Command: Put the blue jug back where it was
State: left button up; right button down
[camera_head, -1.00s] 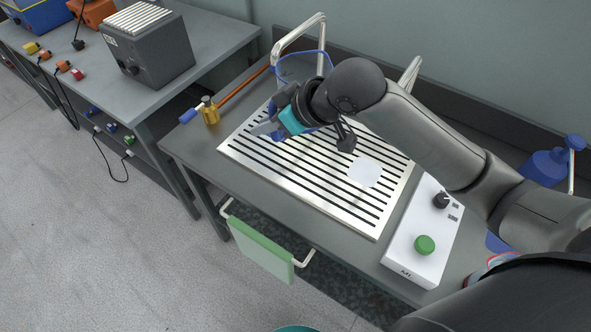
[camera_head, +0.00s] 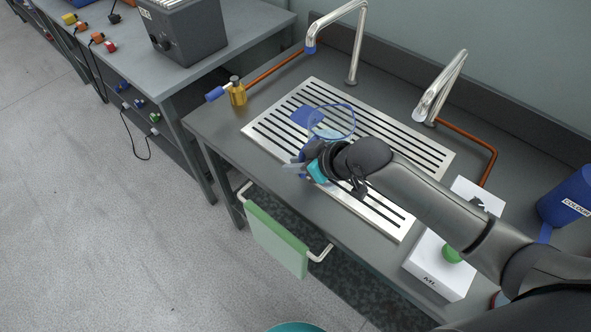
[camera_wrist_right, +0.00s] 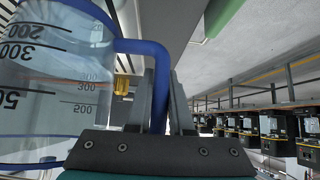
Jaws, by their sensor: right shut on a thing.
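The blue jug (camera_head: 334,121) is clear with a blue rim and a blue spout, and it is over the slotted metal drain tray (camera_head: 420,154). In the right wrist view the jug's clear wall (camera_wrist_right: 60,75) with dark volume marks fills the left side. My right gripper (camera_head: 303,163) is shut on the jug's blue handle, which runs between the fingers (camera_wrist_right: 160,100) in the wrist view. My arm hides part of the tray and the jug's near side. I cannot tell whether the jug's base touches the tray. My left gripper is not in view.
Two curved taps (camera_head: 353,45) (camera_head: 437,92) stand behind the tray. A brass valve (camera_head: 237,93) is at the left. A white control box (camera_head: 432,270) with a green button and a blue container (camera_head: 568,197) are at the right. A green towel (camera_head: 275,240) hangs in front.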

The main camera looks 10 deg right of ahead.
jog(key=shift+f, duration=1)
jog(key=shift+f, duration=0.2)
jog(key=c, duration=0.8)
grip_release()
jog(key=shift+r, duration=0.1)
jog(key=shift+s+d+r, duration=0.1)
jog(key=shift+s+r, duration=0.05)
jog(key=shift+r, duration=0.05)
jog(key=p+v, duration=0.2)
jog(key=v, duration=0.9)
jog(key=shift+s+d+r+p, duration=0.15)
jog(key=shift+s+p, duration=0.05)
jog(key=shift+p, duration=0.15)
